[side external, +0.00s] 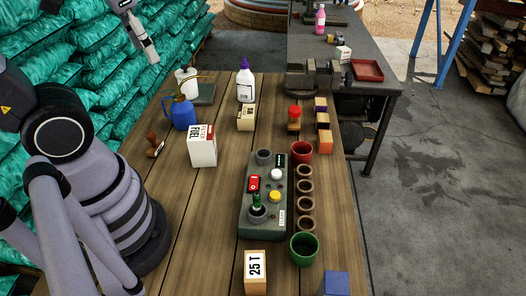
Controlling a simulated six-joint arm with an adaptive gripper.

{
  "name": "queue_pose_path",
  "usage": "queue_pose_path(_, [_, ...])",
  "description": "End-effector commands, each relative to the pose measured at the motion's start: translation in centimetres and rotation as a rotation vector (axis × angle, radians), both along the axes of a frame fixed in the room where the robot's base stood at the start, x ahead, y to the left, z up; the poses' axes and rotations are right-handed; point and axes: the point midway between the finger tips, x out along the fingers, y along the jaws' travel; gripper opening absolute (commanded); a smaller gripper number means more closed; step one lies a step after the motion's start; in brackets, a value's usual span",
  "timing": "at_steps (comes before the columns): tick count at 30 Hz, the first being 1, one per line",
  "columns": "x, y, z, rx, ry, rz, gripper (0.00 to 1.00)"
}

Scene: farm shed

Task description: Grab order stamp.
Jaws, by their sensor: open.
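The likely order stamp (154,146), a small thing with a dark brown wooden knob, is on the wooden table near its left edge. It sits left of the white box marked FUEL (202,147) and below the blue oil can (184,115). It looks tilted, and its stamping face cannot be made out. My gripper (151,54) is at the top left, raised in front of the green sacks, well apart from the stamp. It is open and holds nothing visible; the fingers are small in this view.
A grey control box (246,221) with a lever and buttons stands mid-table, beside a red cup (301,152), several brown rings and a green cup (304,249). A white bottle with purple cap (246,84) stands behind. Bare planks lie below the FUEL box.

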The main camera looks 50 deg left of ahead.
Motion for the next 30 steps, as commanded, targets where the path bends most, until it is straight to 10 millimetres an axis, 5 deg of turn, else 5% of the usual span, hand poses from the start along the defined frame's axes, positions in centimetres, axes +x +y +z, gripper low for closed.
queue_pose_path(15, [3.4, 7.4, -12.0, 0.566, 0.876, -0.122, 0.56])
queue_pose_path(30, [3.7, 12.6, -26.6, 1.154, 1.357, -0.629, 0.56])
